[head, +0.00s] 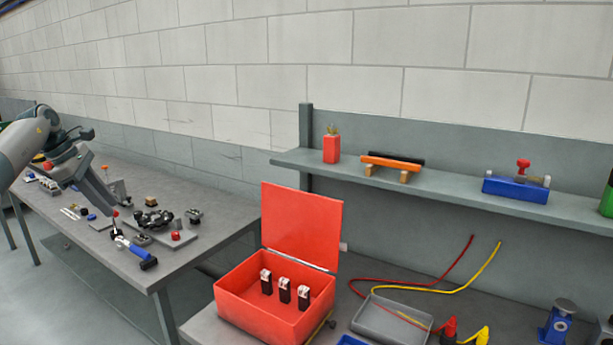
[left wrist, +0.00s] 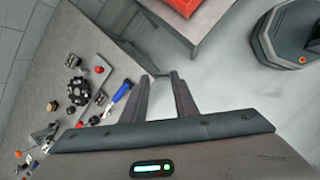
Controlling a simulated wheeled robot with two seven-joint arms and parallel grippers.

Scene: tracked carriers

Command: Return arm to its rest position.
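My left arm comes in from the left in the head view. Its gripper (head: 108,202) points down over the left workbench (head: 215,215), above the bench's surface. In the left wrist view my left gripper (left wrist: 162,77) shows two dark fingers with a clear gap between them and nothing held. Past the fingertips lie the bench edge and the bare floor. My right gripper is in neither view.
The left bench carries a blue-handled tool (head: 140,254), a black mechanical part (head: 153,220) and several small parts. An open red box (head: 250,312) with black items stands on the right bench, beside a grey tray (head: 388,322). A shelf (head: 440,193) runs above.

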